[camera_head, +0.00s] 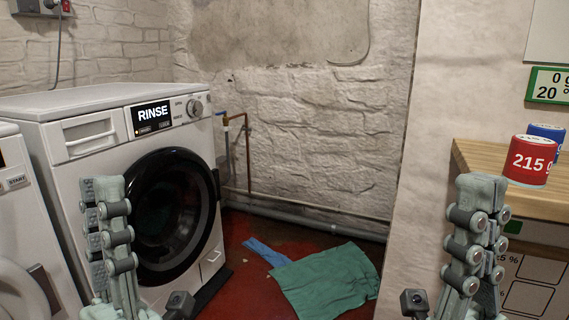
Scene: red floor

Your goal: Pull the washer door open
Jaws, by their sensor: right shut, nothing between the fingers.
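The white washer (190,145) stands at the left, its display reading RINSE. Its round door (172,215) has a wide black rim and dark glass, and it looks closed against the front. A small dark part shows at the door's right edge. My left gripper (107,185) points upward in front of the washer, left of the door, and hides part of the door's left side. Its finger gap is hard to judge. My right gripper (482,190) points upward at the right, far from the washer, shut and empty.
Another white machine (18,210) stands at the far left. A green cloth (328,280) and a blue cloth (266,252) lie on the red floor. A wooden counter (490,180) at the right holds a red can (530,160) and a blue can (547,131).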

